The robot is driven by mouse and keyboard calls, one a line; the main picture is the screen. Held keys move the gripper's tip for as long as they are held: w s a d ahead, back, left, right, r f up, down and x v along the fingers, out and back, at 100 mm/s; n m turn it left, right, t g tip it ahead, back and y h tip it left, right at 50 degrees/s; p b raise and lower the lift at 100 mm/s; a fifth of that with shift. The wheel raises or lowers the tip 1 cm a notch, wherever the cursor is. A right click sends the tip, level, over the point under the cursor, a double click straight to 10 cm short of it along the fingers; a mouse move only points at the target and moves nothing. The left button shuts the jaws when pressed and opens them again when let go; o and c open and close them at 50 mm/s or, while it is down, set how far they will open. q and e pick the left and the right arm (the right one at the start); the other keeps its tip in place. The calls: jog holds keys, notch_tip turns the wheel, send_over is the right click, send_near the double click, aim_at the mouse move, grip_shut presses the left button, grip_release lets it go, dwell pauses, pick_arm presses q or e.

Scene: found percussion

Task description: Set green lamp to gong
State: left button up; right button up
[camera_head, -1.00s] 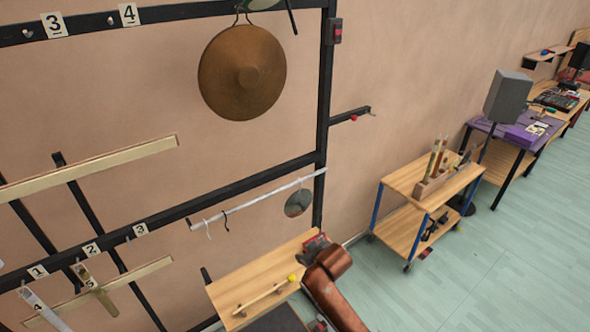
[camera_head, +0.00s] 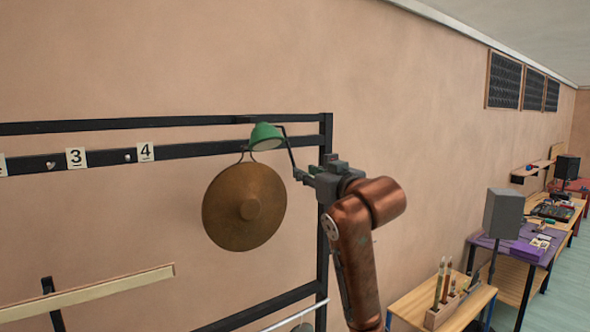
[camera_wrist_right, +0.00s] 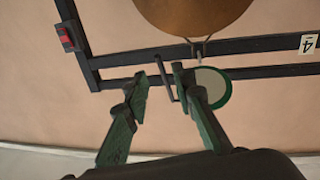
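The green lamp (camera_head: 266,136) hangs from the rack's top bar, its thin bent dark arm (camera_head: 290,150) beside the shade. The bronze gong (camera_head: 245,205) hangs just below it; its edge also shows in the right wrist view (camera_wrist_right: 195,12). My right gripper (camera_head: 301,175) is raised beside the lamp, right of the gong. In the right wrist view my right gripper (camera_wrist_right: 160,80) is open, with the lamp's thin arm between its fingertips in the picture; contact cannot be told. The pale round lamp face (camera_wrist_right: 212,88) is partly hidden by the right-hand finger. My left gripper is out of view.
The black rack frame (camera_head: 324,240) stands close behind my right arm, with number tags 3 (camera_head: 76,157) and 4 (camera_head: 145,151) on its bar. A wooden cart (camera_head: 410,308) and a grey speaker (camera_head: 502,212) stand farther right.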

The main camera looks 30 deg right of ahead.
aim_at(295, 166)
jog(key=w+p, duration=0.1)
jog(key=w, duration=0.1)
jog(key=w+p, duration=0.1)
jog(key=w, duration=0.1)
jog(key=w+p, duration=0.1)
jog(key=w, duration=0.2)
jog(key=shift+d+r+p, duration=0.2)
jog(key=shift+d+p, duration=0.1)
jog(key=shift+d, duration=0.05)
jog(key=shift+w+f, duration=0.1)
jog(key=shift+w, duration=0.3)
grip_shut()
